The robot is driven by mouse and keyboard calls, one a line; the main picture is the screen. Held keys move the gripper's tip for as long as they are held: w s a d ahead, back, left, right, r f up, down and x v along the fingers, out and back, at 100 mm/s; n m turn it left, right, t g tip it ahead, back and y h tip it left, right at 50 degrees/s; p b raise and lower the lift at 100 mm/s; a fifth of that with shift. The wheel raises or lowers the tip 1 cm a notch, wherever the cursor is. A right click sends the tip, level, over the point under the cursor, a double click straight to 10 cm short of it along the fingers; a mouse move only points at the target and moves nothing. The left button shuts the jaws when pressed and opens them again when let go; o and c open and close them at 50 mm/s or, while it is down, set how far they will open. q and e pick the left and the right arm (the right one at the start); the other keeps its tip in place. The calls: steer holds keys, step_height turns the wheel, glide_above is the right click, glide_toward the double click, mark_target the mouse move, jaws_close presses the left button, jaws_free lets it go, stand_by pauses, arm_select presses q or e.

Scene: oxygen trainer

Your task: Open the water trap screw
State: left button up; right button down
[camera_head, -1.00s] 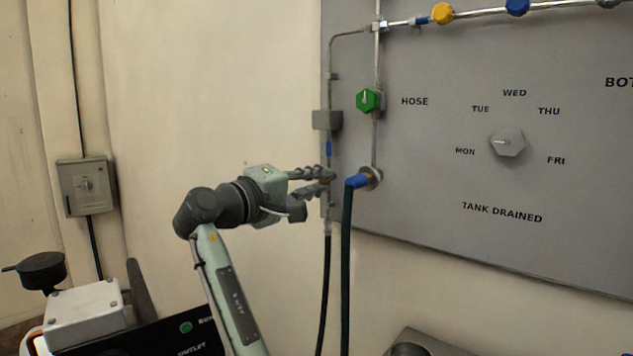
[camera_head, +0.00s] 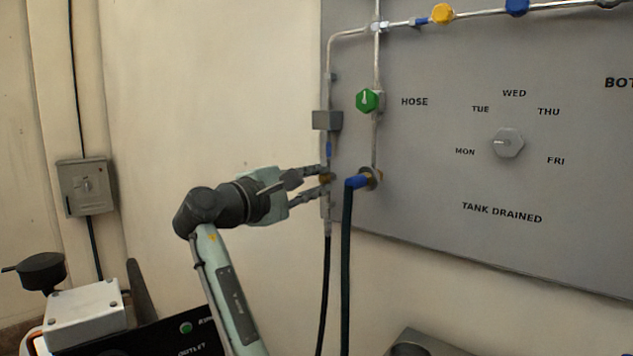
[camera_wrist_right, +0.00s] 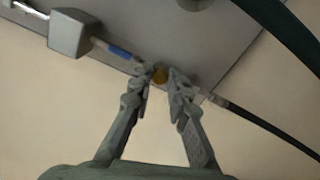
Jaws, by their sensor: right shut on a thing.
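The water trap screw (camera_head: 326,178) is a small brass-coloured piece on the thin vertical pipe at the panel's left edge, below a grey box and a blue fitting. My right gripper (camera_head: 322,181) reaches it from the left, its two fingers around the screw. In the right wrist view the brass screw (camera_wrist_right: 160,75) sits between the fingertips of the right gripper (camera_wrist_right: 161,79), which are shut on it. The fingertips hide part of the screw. My left gripper is not in view.
A blue-ended dark hose (camera_head: 357,182) hangs close to the right of the screw. A green knob (camera_head: 367,101) and a grey box (camera_head: 327,120) are above. A grey dial (camera_head: 507,143) is farther right. Bare wall lies to the left.

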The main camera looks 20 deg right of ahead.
steer(key=c, duration=1.5)
jaws_free()
steer(key=shift+o, duration=0.2)
steer(key=v, duration=1.2)
